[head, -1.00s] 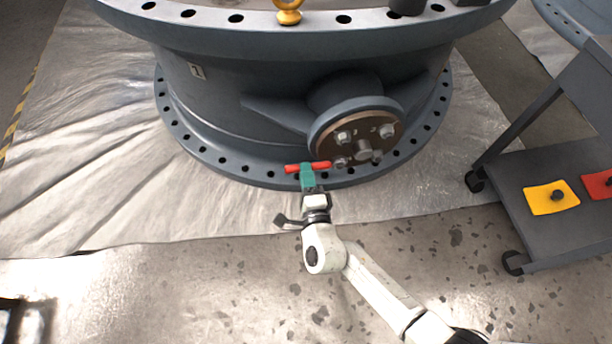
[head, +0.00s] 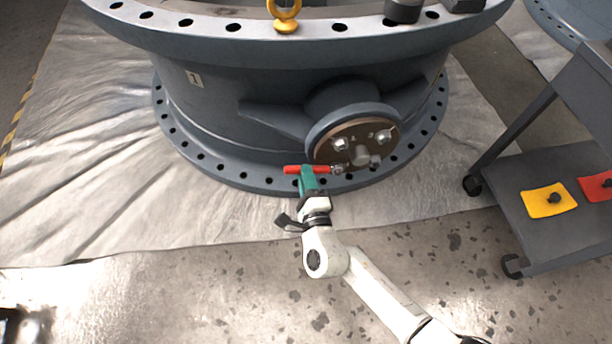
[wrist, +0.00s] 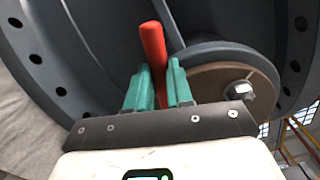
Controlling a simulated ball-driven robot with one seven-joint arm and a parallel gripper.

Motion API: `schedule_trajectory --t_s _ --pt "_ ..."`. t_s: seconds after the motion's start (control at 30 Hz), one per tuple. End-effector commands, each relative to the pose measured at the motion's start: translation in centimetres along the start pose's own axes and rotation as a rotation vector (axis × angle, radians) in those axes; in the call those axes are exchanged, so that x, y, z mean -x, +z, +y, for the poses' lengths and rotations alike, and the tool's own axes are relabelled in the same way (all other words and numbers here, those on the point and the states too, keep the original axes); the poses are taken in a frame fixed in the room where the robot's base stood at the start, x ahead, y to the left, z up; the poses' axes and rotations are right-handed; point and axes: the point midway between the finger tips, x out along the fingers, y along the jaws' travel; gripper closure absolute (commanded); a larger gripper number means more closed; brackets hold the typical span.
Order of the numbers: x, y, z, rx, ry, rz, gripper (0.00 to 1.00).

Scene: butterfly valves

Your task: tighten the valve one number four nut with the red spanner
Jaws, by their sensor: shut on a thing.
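My gripper (head: 307,174) has teal fingers and is shut on the red spanner (head: 291,169). In the head view the spanner lies level across the fingers, at the lower left of the valve's round side flange (head: 312,146). Its right end is at or very near the lower-left nut (head: 338,169); I cannot tell whether it is seated on it. In the wrist view the spanner (wrist: 153,38) rises between the fingers (wrist: 160,78), and its far end by the fingers is hidden. Valve one (head: 225,95) carries a label reading 1. No nut numbers are legible.
Other nuts (head: 341,144) and a central stub (head: 360,156) stick out from the brown flange face. The valve's wide bottom flange (head: 222,167) lies just behind my gripper. A grey cart (head: 545,240) with yellow and red pads stands at the right. The floor in front is open.

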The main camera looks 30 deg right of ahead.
Motion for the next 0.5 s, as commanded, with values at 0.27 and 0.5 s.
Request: schedule_trajectory --t_s 0.27,0.5 --pt "-0.04 0.05 -0.05 0.0 -0.002 0.0 0.87" --pt "-0.08 0.04 -0.04 0.002 -0.002 0.0 0.88"
